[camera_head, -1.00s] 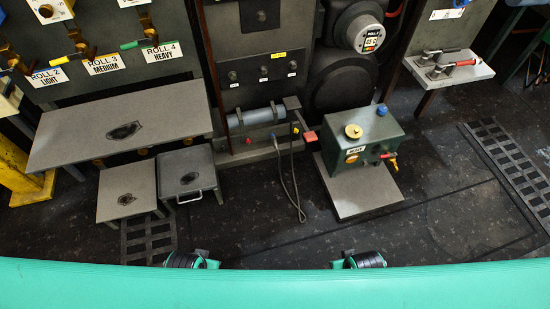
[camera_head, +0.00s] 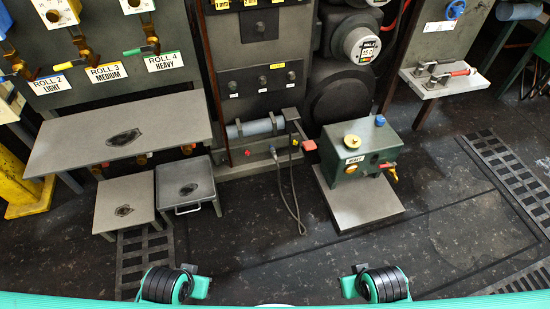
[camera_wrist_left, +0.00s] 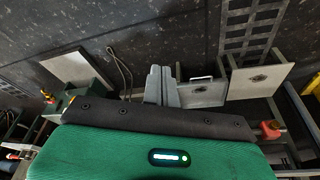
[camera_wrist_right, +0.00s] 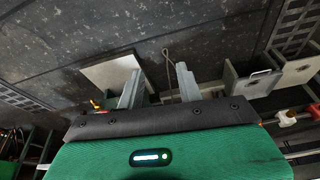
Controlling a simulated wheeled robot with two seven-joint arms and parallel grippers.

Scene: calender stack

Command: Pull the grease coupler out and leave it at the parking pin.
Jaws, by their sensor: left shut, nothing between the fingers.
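A thin grey hose (camera_head: 292,200) hangs in a loop from the front of the machine down to the floor. A red block (camera_head: 309,145) sits near its upper end, beside a green box (camera_head: 372,148). I cannot tell which part is the grease coupler or which is the parking pin. In the left wrist view my left gripper (camera_wrist_left: 160,70) has its fingers together and is empty, with the hose (camera_wrist_left: 122,72) beyond it. In the right wrist view my right gripper (camera_wrist_right: 158,78) has its fingers apart, with the hose (camera_wrist_right: 167,62) beyond the gap. Neither gripper's fingers show in the head view.
The green box stands on a grey plate (camera_head: 365,208). A grey cylinder (camera_head: 257,127) lies on the machine's ledge. A long grey bench (camera_head: 75,145) and two low stands (camera_head: 118,190) (camera_head: 182,168) are at the left. A shelf (camera_head: 445,84) is at the right. The floor in front is clear.

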